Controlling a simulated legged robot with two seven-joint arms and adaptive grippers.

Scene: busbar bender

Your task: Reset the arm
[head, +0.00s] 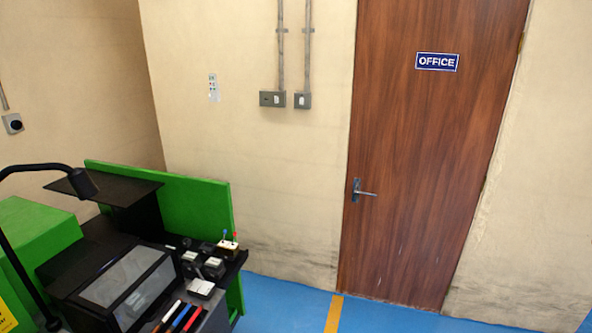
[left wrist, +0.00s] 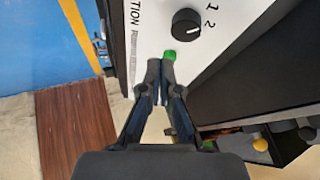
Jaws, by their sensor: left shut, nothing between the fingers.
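My left gripper (left wrist: 161,66) shows in the left wrist view with its two fingers together and nothing between them. Its tips are close to a green button (left wrist: 169,55) on a white control panel (left wrist: 225,18); I cannot tell whether they touch it. A black rotary knob (left wrist: 186,22) with markings sits on the same panel, beyond the button. In the head view the green and black machine (head: 190,205) stands at the lower left. Neither gripper is in the head view, and my right gripper is in no view.
The machine's deck holds a clear-topped box (head: 125,280), several small switch boxes (head: 203,266) and coloured markers (head: 178,316). A black lamp (head: 82,182) arches over its left side. The blue floor (head: 285,300) before the wooden office door (head: 430,160) is clear.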

